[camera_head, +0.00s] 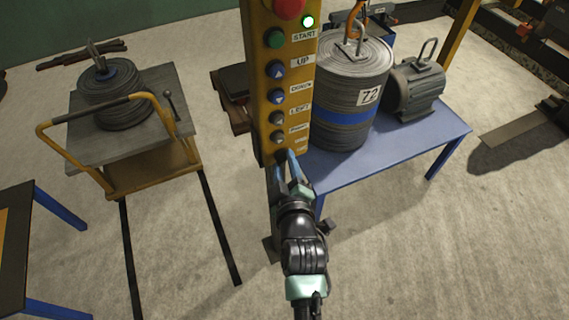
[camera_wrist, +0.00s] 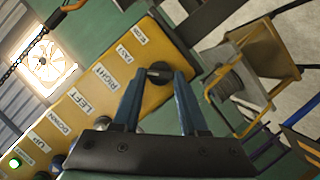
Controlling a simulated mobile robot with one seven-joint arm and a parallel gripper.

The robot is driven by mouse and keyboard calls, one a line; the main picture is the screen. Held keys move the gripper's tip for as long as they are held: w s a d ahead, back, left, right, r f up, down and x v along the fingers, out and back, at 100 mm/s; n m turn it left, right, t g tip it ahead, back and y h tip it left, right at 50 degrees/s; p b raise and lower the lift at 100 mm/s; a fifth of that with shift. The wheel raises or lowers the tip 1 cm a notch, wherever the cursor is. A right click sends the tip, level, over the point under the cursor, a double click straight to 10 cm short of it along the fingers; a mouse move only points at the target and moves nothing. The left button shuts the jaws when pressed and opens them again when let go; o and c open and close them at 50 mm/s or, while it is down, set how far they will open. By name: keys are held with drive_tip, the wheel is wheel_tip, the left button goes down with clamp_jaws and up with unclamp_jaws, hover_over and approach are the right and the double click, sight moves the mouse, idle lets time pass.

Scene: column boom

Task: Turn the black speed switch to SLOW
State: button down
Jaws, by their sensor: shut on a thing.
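The yellow control box (camera_head: 262,60) hangs upright in the head view, with a column of labelled buttons. It runs diagonally through the wrist view (camera_wrist: 60,118). The black speed switch (camera_wrist: 159,69) is at the box's lower end in the wrist view, close to the FAST label (camera_wrist: 124,53) and another small label (camera_wrist: 140,35) too small to read surely. My gripper (camera_wrist: 158,77) has its two blue fingers on either side of the switch, shut on it. In the head view my gripper (camera_head: 286,160) reaches up to the box's bottom end and hides the switch. The switch's pointing direction is unclear.
A green light (camera_head: 308,21) glows on the box near a red button (camera_head: 289,7). Behind, a blue table (camera_head: 400,147) bears a large cable drum (camera_head: 352,70) and a grey motor (camera_head: 417,85). A yellow trolley (camera_head: 150,170) stands left. Floor around my arm is mostly clear.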

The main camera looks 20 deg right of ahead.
drive_tip(key=m, duration=0.1)
drive_tip(key=m+y+b, duration=0.1)
drive_tip(key=m+y, duration=0.1)
drive_tip(key=m, duration=0.1)
drive_tip(key=shift+d+r+g, duration=0.1)
drive_tip(key=shift+d+g, duration=0.15)
drive_tip(key=shift+g, duration=0.05)
drive_tip(key=m+y, duration=0.1)
drive_tip(key=m+y+b, duration=0.1)
drive_tip(key=m+y, duration=0.1)
drive_tip(key=m, duration=0.1)
drive_tip(key=shift+d+b, duration=0.25)
drive_tip(key=shift+b, duration=0.1)
drive_tip(key=shift+y, duration=0.4)
idle(0.3)
drive_tip(key=shift+c, duration=2.2)
unclamp_jaws()
drive_tip(key=v, duration=1.3)
drive_tip(key=shift+r, duration=0.15)
